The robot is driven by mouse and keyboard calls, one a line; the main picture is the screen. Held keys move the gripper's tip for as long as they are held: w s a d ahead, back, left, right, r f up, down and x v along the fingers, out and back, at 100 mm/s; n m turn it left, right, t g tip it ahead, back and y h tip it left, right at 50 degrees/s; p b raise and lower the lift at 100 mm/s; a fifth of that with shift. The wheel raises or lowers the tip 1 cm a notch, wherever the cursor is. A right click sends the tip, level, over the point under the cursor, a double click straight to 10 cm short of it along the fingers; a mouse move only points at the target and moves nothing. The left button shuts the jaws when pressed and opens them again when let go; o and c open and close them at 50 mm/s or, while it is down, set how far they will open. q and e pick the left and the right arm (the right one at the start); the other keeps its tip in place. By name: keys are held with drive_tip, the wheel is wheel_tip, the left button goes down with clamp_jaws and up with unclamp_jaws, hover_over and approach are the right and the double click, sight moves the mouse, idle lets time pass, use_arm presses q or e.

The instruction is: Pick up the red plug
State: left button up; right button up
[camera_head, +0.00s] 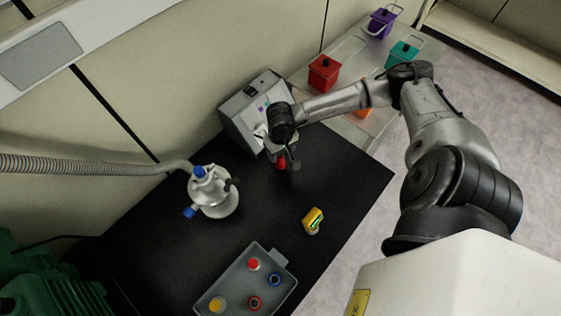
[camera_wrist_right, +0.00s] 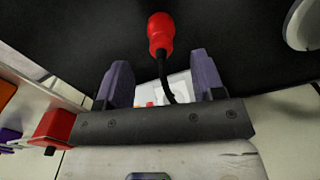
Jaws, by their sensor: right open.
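The red plug (camera_head: 280,162) is at the black bench top in front of the grey instrument box, partly hidden by my right gripper (camera_head: 291,163). In the right wrist view the red plug (camera_wrist_right: 160,34) appears just beyond the fingertips, with its black cable running back between the fingers. My right gripper (camera_wrist_right: 162,75) is open, its two fingers on either side of the cable in the picture, and nothing is held. Whether a finger touches the cable I cannot tell. My left gripper is not in view.
The grey instrument box (camera_head: 237,115) stands behind. A white flask-like vessel (camera_head: 216,199) with blue caps is at left, a yellow device (camera_head: 313,222) in front, and a grey tray (camera_head: 270,258) with several capped items nearer. Red (camera_head: 323,73), teal and purple boxes stand at the back right.

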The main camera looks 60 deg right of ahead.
sight(281, 157)
drive_tip(key=shift+f, duration=2.8)
drive_tip(key=shift+c, duration=0.3)
drive_tip(key=c, duration=0.9)
drive_tip(key=shift+c, duration=0.2)
